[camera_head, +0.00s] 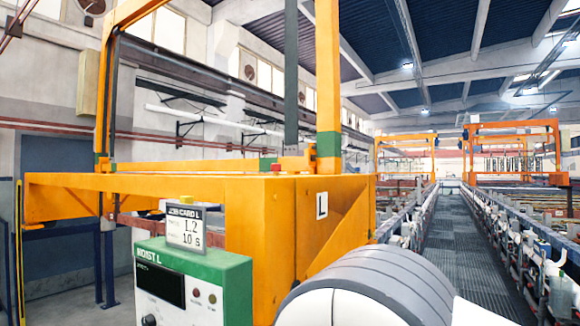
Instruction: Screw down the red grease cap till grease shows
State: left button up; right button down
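A small red cap-like piece (276,168) sits on top of the orange hoist frame (262,230), near its front corner beside the green-banded post. It is too small to tell whether any grease shows around it. Neither of my grippers is in view. A rounded grey and white part at the bottom centre looks like my own body.
A green hoist control box (196,284) with a job card (186,228) reading 1.2 and 10 s stands at the front left. A grey walkway (437,250) runs away at the right between railings. Another orange gantry (510,128) stands further back.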

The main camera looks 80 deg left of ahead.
aim_at(276, 167)
jog(key=u, duration=0.25)
jog(key=i, duration=0.85)
jog(key=u, duration=1.35)
jog(key=i, duration=0.8)
jog(key=u, duration=0.75)
